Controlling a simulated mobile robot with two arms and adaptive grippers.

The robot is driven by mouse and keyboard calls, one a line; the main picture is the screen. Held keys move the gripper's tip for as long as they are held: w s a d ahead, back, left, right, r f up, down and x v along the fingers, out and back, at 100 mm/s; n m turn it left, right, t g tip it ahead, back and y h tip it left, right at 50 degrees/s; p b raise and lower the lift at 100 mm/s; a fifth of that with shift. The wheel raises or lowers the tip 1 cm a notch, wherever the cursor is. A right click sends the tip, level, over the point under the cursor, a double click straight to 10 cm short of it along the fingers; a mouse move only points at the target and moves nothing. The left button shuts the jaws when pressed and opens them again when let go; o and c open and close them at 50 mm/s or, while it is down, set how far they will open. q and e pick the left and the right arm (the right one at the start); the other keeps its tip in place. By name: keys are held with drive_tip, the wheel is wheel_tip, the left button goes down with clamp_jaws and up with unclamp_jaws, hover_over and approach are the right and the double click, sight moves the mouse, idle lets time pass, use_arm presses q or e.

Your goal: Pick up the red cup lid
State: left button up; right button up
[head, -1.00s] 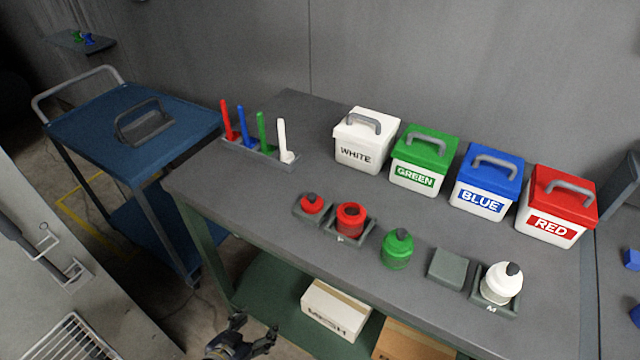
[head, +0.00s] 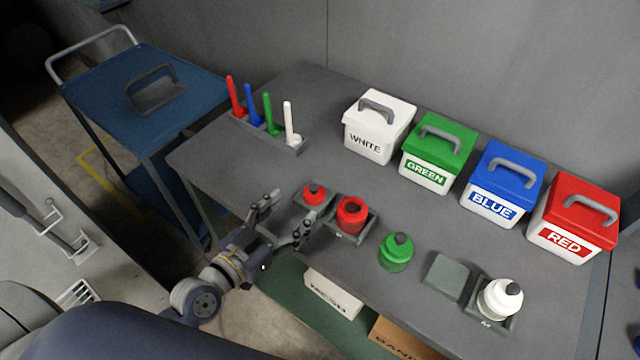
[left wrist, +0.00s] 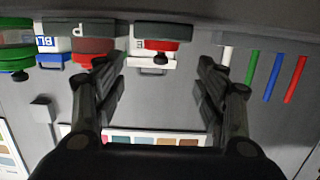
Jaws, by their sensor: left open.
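The red cup lid (head: 314,194), with a dark knob on top, rests on a small grey stand near the front edge of the workbench. The open red cup (head: 351,215) stands in a grey tray just to its right. My left gripper (head: 288,211) is open and empty, just left of and in front of the lid, with its fingers pointing toward it. In the left wrist view the picture looks upside down. There the lid (left wrist: 163,45) shows ahead between the open fingers (left wrist: 160,70), apart from them. My right gripper is not seen.
A green lidded cup (head: 396,253), an empty grey stand (head: 446,275) and a white lidded cup (head: 498,300) line the front of the bench. White, green, blue and red lidded boxes stand behind. Coloured sticks stand in a rack (head: 268,136) at the back left. A blue cart (head: 140,105) is further left.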

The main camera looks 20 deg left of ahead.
sight(311, 190)
use_arm(q)
drive_tip(key=shift+w+d+r, duration=0.15)
drive_tip(key=shift+w+d, duration=0.05)
drive_tip(key=shift+w, duration=0.3)
drive_tip(key=shift+w+d+p, duration=0.1)
drive_tip(key=shift+w+p, duration=0.2)
drive_tip(key=shift+w, duration=0.05)
drive_tip(key=shift+x, duration=0.75)
drive_tip(key=shift+w+d, duration=0.1)
drive_tip(key=shift+w, duration=0.15)
drive_tip(key=shift+w+d+p, duration=0.1)
drive_tip(key=shift+w+p, duration=0.25)
drive_tip(key=shift+p, duration=0.05)
drive_tip(key=x, duration=0.1)
drive_tip(key=p+x, duration=0.1)
drive_tip(key=x, duration=0.2)
drive_tip(key=shift+r+p, duration=0.2)
drive_tip(key=shift+p, duration=0.1)
drive_tip(key=shift+w+f, duration=0.15)
drive_tip(key=shift+w, duration=0.1)
drive_tip(key=shift+s, duration=0.1)
drive_tip(key=shift+c, duration=0.5)
drive_tip(key=c, duration=0.8)
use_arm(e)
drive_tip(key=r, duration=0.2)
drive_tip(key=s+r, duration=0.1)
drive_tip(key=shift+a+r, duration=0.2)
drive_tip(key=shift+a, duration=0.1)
